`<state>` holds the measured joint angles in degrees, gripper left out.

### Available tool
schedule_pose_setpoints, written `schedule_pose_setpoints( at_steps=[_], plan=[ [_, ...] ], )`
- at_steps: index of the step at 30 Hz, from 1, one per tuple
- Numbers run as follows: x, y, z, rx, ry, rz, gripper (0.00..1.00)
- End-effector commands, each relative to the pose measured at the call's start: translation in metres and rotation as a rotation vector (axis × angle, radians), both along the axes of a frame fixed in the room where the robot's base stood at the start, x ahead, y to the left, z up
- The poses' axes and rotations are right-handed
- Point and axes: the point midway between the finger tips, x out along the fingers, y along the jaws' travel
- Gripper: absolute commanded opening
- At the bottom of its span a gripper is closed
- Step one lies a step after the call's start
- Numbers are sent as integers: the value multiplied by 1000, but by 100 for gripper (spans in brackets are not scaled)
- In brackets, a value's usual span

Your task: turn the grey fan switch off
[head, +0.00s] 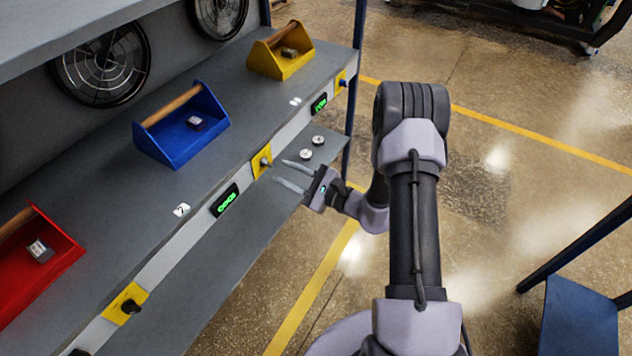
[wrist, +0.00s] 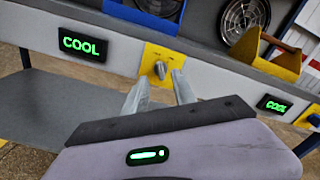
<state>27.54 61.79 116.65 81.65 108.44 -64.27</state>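The grey fan switch (head: 266,162) is a small knob on a yellow plate on the front edge of the workbench. In the wrist view the grey switch (wrist: 160,70) stands close to upright on its plate (wrist: 158,54). My gripper (head: 280,172) is open and empty, its fingers pointing at the switch from the front. In the wrist view my gripper (wrist: 160,80) has one fingertip on either side of the switch's lower part; in the head view a small gap seems to remain. I cannot tell whether they touch.
Green-lit displays (head: 225,200) sit along the bench edge; two read COOL in the wrist view. Other yellow plates carry a black knob (head: 131,306) and a blue knob (head: 343,82). Red, blue (head: 178,130) and yellow toolboxes stand above. Two round pieces (head: 306,155) lie on the lower shelf.

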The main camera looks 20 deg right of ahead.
Motion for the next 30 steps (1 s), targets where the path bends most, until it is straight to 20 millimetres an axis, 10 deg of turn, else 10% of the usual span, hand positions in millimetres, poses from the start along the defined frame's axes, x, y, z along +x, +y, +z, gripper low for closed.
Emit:
schedule_pose_setpoints(
  at_steps=[12, 30],
  plan=[
    [-96, -71, 2, 1, 0, -4, 32],
    [-107, -75, 3, -4, -1, 12, 32]
  ],
)
